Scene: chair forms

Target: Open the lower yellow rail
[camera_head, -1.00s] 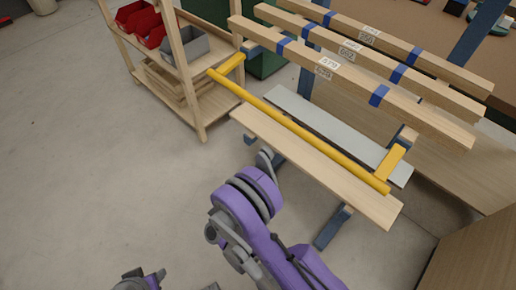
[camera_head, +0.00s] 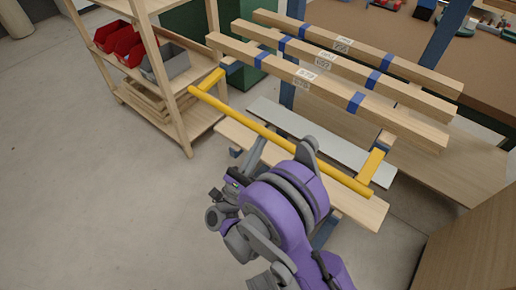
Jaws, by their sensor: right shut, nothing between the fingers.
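One yellow rail (camera_head: 245,121) runs slantwise across the front of the wooden stand, from upper left to lower right. Its short yellow end arms (camera_head: 372,165) reach back toward the stand. The rail lies above a pale wooden plank (camera_head: 347,196). My right gripper (camera_head: 256,153) is just below and in front of the rail's middle, shut and empty; I cannot tell whether it touches the rail. My purple right arm hides part of the plank and comes close to the rail's right half. My left gripper is out of view.
Several wooden beams with blue bands (camera_head: 325,81) lie behind and above the rail. A grey-white board (camera_head: 325,140) lies behind it. A wooden shelf (camera_head: 185,120) with red and grey bins stands at left. A wooden panel (camera_head: 470,245) is at lower right. The left floor is clear.

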